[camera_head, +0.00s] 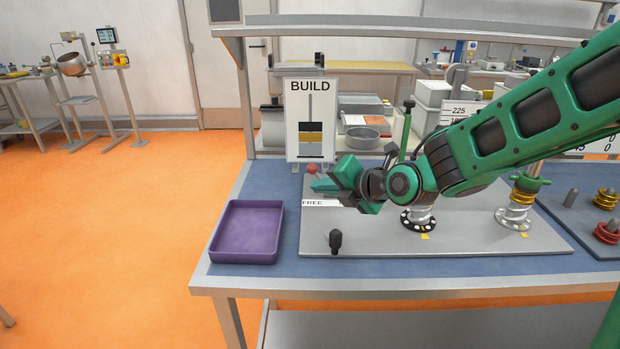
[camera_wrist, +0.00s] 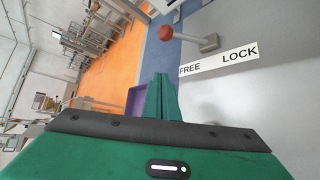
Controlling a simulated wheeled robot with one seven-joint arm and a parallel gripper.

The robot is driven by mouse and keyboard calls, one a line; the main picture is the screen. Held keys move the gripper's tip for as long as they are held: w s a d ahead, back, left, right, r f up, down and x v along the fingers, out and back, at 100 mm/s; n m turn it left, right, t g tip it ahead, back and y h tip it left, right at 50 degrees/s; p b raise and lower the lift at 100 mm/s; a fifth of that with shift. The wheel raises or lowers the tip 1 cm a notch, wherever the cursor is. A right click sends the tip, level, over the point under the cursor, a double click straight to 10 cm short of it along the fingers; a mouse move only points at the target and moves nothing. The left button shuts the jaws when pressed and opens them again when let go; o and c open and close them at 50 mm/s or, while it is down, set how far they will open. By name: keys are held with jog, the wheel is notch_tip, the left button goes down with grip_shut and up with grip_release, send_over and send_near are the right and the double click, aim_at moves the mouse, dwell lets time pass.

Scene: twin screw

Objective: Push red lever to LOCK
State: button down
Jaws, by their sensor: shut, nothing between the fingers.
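The lever's red ball knob (camera_head: 312,168) shows at the back left of the grey plate, just beyond my gripper. In the wrist view the red knob (camera_wrist: 166,32) is at the upper middle. Its pale arm runs right to a pivot (camera_wrist: 208,43), so the lever points to the FREE side. A white label strip (camera_wrist: 218,61) reads FREE at left and LOCK at right; in the head view only FREE shows. My green gripper (camera_head: 318,185) is shut and empty, beside the knob. In the wrist view its fingers (camera_wrist: 160,92) point toward the knob, with a visible gap between.
A purple tray (camera_head: 245,232) stands left of the grey plate (camera_head: 480,238). A BUILD sign (camera_head: 311,120) stands behind the lever. A black knob (camera_head: 336,240) is at the plate's front left. Posts with rings (camera_head: 523,195) stand at right. The plate's front middle is clear.

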jog(key=x, duration=0.9)
jog(key=shift+w+a+f, duration=0.25)
jog(key=shift+a, duration=0.05)
jog(key=shift+w+d+r, duration=0.6)
jog(key=shift+d+r, duration=0.05)
jog(key=shift+d, duration=0.2)
jog(key=shift+w+d+r, duration=0.35)
jog(key=shift+d+r, duration=0.1)
jog(key=shift+d, duration=0.1)
